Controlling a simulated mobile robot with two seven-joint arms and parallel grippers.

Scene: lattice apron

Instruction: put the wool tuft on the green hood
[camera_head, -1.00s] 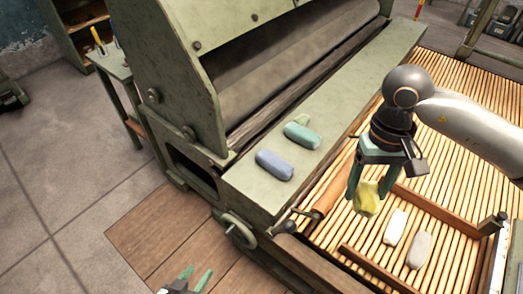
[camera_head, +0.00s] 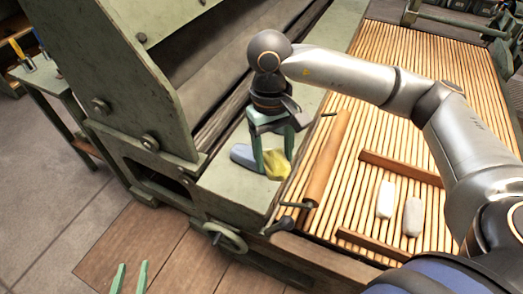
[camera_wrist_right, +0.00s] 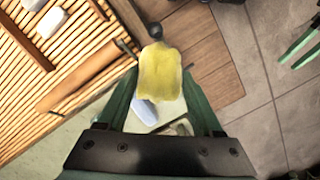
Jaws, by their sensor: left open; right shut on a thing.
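The yellow wool tuft (camera_head: 277,165) is between the fingers of my right gripper (camera_head: 271,158), which is shut on it. It also fills the middle of the right wrist view (camera_wrist_right: 160,75). Gripper and tuft are over the green hood (camera_head: 232,192), the flat ledge beside the roller, near its lattice-side edge; I cannot tell whether the tuft touches it. A blue tuft (camera_head: 243,156) lies on the hood just left of the gripper. The teal tuft seen earlier is hidden behind the gripper. My left gripper (camera_head: 130,278) is open and empty, low at the left over the floor.
A white tuft (camera_head: 386,200) and a grey tuft (camera_head: 413,217) lie on the slatted lattice (camera_head: 345,205) between wooden bars. A wooden roller (camera_head: 327,160) runs along the hood's edge. A handwheel (camera_head: 225,237) sticks out below. The front part of the hood is bare.

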